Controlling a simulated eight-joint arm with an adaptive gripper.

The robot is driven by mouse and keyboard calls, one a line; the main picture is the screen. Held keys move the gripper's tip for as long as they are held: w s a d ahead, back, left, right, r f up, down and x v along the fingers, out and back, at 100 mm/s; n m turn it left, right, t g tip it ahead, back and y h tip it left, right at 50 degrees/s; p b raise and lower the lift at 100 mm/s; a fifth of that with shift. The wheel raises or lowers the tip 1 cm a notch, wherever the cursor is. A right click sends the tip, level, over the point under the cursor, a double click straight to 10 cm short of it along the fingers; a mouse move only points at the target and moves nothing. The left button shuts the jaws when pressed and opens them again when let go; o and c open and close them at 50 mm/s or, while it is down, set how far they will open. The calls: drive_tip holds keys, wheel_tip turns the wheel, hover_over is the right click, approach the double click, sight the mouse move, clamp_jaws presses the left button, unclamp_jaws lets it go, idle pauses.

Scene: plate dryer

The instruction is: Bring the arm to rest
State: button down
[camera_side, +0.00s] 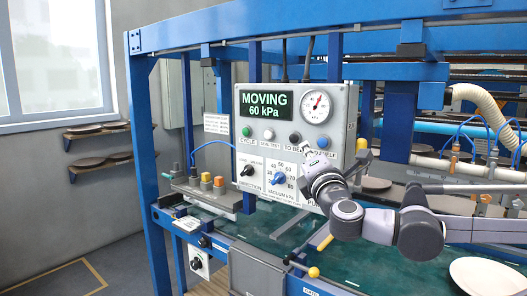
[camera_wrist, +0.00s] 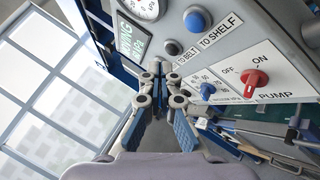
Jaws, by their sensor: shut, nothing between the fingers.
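My gripper (camera_side: 310,160) is in front of the lower right part of the grey control panel (camera_side: 244,104), just below the row of buttons. In the wrist view its two fingers (camera_wrist: 159,72) are together, with nothing between them. I cannot tell whether the fingertips touch the panel. The panel's green display (camera_side: 267,106) reads "MOVING 60 kPa". The blue TO SHELF button (camera_wrist: 196,20) and the black TO BELT button (camera_wrist: 171,47) show in the wrist view. A red PUMP knob (camera_wrist: 254,79) shows there too; my gripper hides it in the side view.
A round gauge (camera_side: 317,106) sits on the panel's upper right. The blue vacuum knob (camera_side: 278,178) is left of my gripper. Blue frame posts (camera_side: 150,170) and a teal belt (camera_side: 345,262) surround the work. A pale plate (camera_side: 486,278) lies lower right. Open floor is at left.

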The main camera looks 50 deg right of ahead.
drive_tip(key=shift+a, duration=0.2)
drive_tip(key=shift+f, duration=0.1)
wheel_tip(320, 180, down, 18)
drive_tip(key=s+m+g+y, duration=0.2)
drive_tip(key=m+g+y, duration=0.4)
drive_tip(key=m, duration=0.2)
drive_tip(key=a+f+m+g+y, duration=0.1)
drive_tip(key=a+f+m+y, duration=0.6)
drive_tip(key=a+f, duration=0.3)
drive_tip(key=shift+s+a+y, duration=0.45)
drive_tip(key=shift+y, duration=0.45)
